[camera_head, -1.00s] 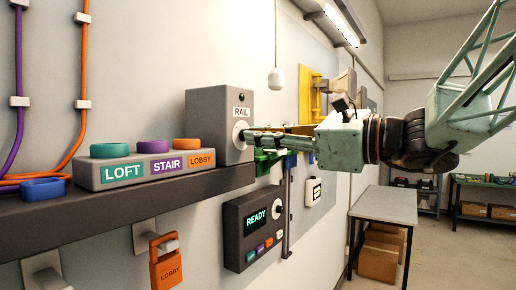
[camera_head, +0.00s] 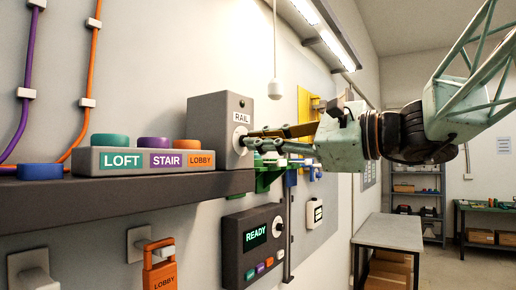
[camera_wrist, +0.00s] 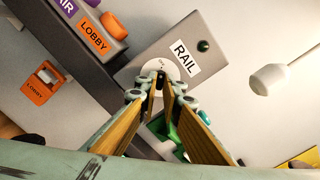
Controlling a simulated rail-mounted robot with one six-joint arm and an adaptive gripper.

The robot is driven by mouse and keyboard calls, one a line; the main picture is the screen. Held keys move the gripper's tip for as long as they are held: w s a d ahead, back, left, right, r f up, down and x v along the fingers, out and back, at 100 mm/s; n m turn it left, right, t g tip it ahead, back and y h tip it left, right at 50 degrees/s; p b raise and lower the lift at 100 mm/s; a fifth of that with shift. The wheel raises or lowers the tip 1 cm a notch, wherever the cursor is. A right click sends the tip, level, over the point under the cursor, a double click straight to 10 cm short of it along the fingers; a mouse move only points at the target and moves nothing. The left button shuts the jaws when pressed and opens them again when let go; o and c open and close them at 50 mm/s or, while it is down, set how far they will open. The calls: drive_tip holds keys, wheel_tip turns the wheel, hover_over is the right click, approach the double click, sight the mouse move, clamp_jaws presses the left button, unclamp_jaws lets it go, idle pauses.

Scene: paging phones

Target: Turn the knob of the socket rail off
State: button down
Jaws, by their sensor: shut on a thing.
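The socket rail's grey box (camera_head: 212,133) is labelled RAIL and stands on the dark shelf; it also shows in the wrist view (camera_wrist: 150,62). Its round white knob (camera_head: 239,140) is on the side facing my gripper. In the wrist view the knob (camera_wrist: 157,69) is partly hidden behind my fingertips. My gripper (camera_head: 254,138) reaches in from the right with its fingers level and its tips at the knob. In the wrist view my gripper (camera_wrist: 160,85) is closed on the knob. A small dark green light (camera_wrist: 203,46) is on the box beside the label.
A grey panel with LOFT, STAIR and LOBBY buttons (camera_head: 150,161) sits left of the box on the shelf (camera_head: 120,192). Below are a READY unit (camera_head: 255,243) and an orange LOBBY tag (camera_head: 160,275). Green parts (camera_head: 268,175) lie just under my fingers. A lamp (camera_head: 275,90) hangs above.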

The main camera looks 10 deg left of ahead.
idle(0.3)
drive_tip(key=c, duration=2.8)
unclamp_jaws()
drive_tip(key=shift+d, duration=0.1)
drive_tip(key=shift+v, duration=5.9)
drive_tip(key=shift+r, duration=0.1)
drive_tip(key=shift+s, duration=0.1)
